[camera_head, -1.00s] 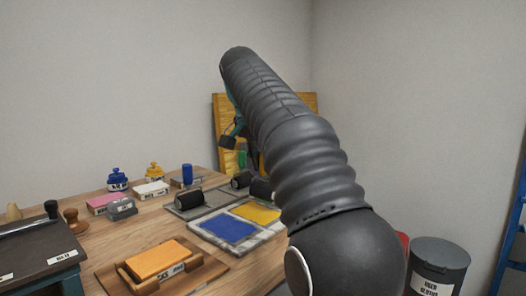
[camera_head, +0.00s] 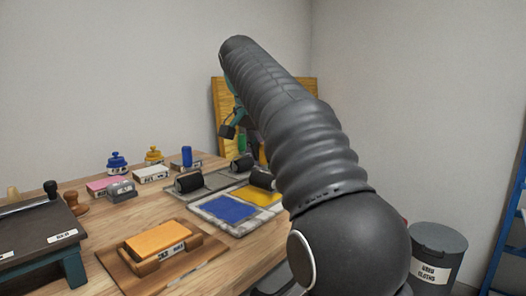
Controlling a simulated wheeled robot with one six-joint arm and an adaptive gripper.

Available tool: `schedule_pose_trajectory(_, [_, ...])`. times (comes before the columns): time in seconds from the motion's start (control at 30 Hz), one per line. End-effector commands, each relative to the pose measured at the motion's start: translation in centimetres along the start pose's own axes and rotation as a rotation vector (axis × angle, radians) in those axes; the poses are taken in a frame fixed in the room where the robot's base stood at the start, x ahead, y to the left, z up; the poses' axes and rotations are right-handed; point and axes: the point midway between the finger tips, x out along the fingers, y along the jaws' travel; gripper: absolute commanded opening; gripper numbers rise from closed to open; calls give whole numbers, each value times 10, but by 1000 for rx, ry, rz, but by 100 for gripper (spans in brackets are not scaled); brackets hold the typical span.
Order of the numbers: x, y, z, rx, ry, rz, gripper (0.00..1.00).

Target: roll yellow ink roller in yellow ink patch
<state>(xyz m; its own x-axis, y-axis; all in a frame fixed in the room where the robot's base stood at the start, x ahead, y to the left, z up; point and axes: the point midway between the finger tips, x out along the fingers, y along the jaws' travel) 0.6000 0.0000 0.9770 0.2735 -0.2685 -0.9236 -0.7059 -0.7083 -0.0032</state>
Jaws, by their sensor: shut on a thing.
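The yellow ink patch (camera_head: 258,195) lies on a slab on the wooden table, beside the blue ink patch (camera_head: 229,208). A dark roller (camera_head: 262,178), the yellow ink roller, is at the far edge of the yellow patch. I cannot tell whether it touches the ink. My gripper (camera_head: 247,142) is above this roller and shut on it. The fingertips and most of the handle are hidden behind my arm.
Two more dark rollers, one on a grey slab (camera_head: 188,181) and one farther back (camera_head: 242,163), stand close by. A wooden tray with an orange block (camera_head: 162,240) is in front. A used-cloths bin (camera_head: 436,255) stands right of the table.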

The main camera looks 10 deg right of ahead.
Motion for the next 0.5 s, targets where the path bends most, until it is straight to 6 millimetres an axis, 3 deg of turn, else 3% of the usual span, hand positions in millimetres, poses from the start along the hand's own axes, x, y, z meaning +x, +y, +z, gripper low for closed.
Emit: schedule_pose_trajectory(0.5, [4, 0, 2, 0, 1, 0, 0])
